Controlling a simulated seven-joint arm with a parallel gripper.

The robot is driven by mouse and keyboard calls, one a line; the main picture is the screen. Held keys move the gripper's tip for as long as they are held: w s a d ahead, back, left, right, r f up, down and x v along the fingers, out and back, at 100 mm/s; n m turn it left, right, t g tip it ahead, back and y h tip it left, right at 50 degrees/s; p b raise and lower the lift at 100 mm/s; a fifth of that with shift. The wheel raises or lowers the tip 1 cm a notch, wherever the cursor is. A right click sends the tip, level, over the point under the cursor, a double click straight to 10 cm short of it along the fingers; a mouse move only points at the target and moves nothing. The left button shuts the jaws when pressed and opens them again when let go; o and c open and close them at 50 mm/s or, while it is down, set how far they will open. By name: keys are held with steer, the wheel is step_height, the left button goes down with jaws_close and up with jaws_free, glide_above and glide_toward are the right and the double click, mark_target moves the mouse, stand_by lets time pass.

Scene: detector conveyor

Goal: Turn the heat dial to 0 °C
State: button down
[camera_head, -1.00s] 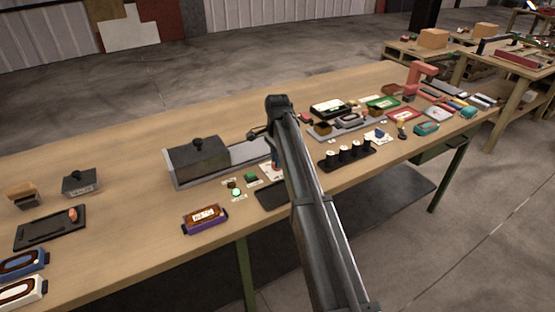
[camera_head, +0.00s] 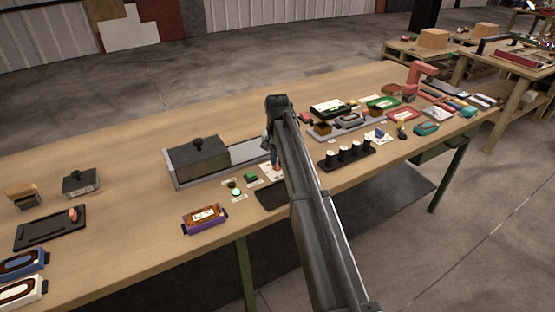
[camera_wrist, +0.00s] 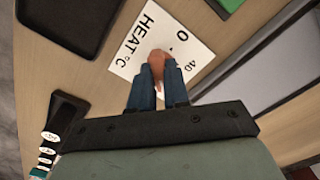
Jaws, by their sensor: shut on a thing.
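The heat dial (camera_wrist: 157,62) is an orange-brown knob on a white card (camera_wrist: 138,52) printed "HEAT °C", with "0" and "40" marks and a small black dot near the "0". In the wrist view my gripper (camera_wrist: 158,78) has its two blue fingers on either side of the knob, shut on it. The fingers hide part of the knob and card, and I cannot tell which mark the knob points at. In the head view the white card (camera_head: 266,174) shows left of my arm, which covers much of this spot.
A grey tray with a dark lidded block (camera_head: 202,158) lies just left of my arm. Small green and dark buttons (camera_head: 250,176) and a purple-framed box (camera_head: 204,218) are near the card. A black rack of white-topped pegs (camera_head: 347,155) stands to the right.

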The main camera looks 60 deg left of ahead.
mark_target(277, 161)
steer(key=n, duration=1.3)
steer(key=shift+n, duration=0.4)
steer(key=n, duration=1.2)
steer(key=shift+n, duration=0.3)
steer(key=c, duration=1.1)
jaws_free()
step_height(277, 161, up, 14)
